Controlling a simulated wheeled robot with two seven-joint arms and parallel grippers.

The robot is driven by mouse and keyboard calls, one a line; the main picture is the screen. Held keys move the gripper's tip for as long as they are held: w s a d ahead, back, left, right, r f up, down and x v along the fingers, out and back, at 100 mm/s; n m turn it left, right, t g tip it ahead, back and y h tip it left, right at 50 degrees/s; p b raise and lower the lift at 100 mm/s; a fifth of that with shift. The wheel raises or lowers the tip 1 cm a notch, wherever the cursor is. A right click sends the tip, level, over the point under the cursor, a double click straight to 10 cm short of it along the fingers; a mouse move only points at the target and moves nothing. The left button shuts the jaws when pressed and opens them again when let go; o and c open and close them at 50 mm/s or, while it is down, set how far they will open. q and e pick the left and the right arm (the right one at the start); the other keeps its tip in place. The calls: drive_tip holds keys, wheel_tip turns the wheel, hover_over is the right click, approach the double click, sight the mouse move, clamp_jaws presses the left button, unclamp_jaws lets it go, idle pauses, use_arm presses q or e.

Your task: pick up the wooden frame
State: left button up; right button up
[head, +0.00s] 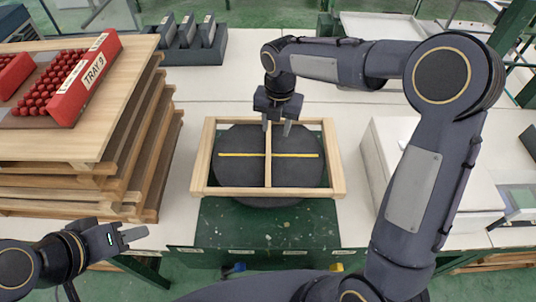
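The wooden frame (333,155) is a pale rectangular frame with a central bar. It lies over a dark round disc (238,170) with a yellow line across it. My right gripper (276,128) points down at the middle of the frame's far rail, near the top of the central bar. Its two fingers are apart. I cannot tell whether they touch the wood. My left gripper (134,235) is at the lower left, away from the frame, with its fingers apart and nothing between them.
A stack of wooden trays (100,170) stands at the left, with a red box labelled TRAY 9 (95,75) on top. A dark rack (190,45) is at the back. A white box (385,150) stands at the right, partly behind my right arm.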

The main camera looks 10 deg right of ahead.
sight(268, 150)
drive_tip(key=f+n, duration=0.1)
drive_tip(key=w+a+f+n, duration=0.1)
drive_tip(key=a+f+n, duration=0.1)
drive_tip(key=shift+w+f, duration=0.25)
drive_tip(key=f, duration=0.3)
drive_tip(key=f+p, duration=0.1)
drive_tip(key=f, duration=0.3)
drive_tip(key=shift+s+d, duration=0.1)
drive_tip(key=shift+s, duration=0.1)
clamp_jaws()
